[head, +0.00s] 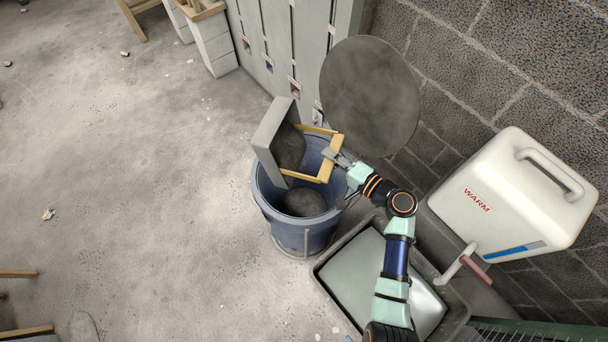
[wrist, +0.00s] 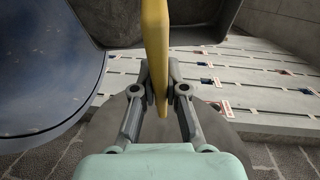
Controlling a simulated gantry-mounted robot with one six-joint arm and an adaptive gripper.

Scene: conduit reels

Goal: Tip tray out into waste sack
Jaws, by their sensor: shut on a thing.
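The tray (head: 268,132) is a grey box with a yellow handle frame (head: 327,168). It is steeply tilted above the mouth of a blue round bin (head: 300,238), the likely waste sack holder; no separate sack can be made out. Dark material (head: 291,146) shows inside the tray, and a dark heap (head: 302,203) lies in the bin. My gripper (head: 340,158) is shut on the yellow handle. In the wrist view, my gripper (wrist: 161,80) pinches the yellow bar (wrist: 155,38) between both fingers, with the blue bin (wrist: 40,85) at left.
A grey sink (head: 457,302) stands right of the bin, under my arm. A white container marked WARM (head: 510,205) is at the right, with a tap. A grey disc (head: 370,95) leans by the block wall behind. The floor left of the bin is mostly clear.

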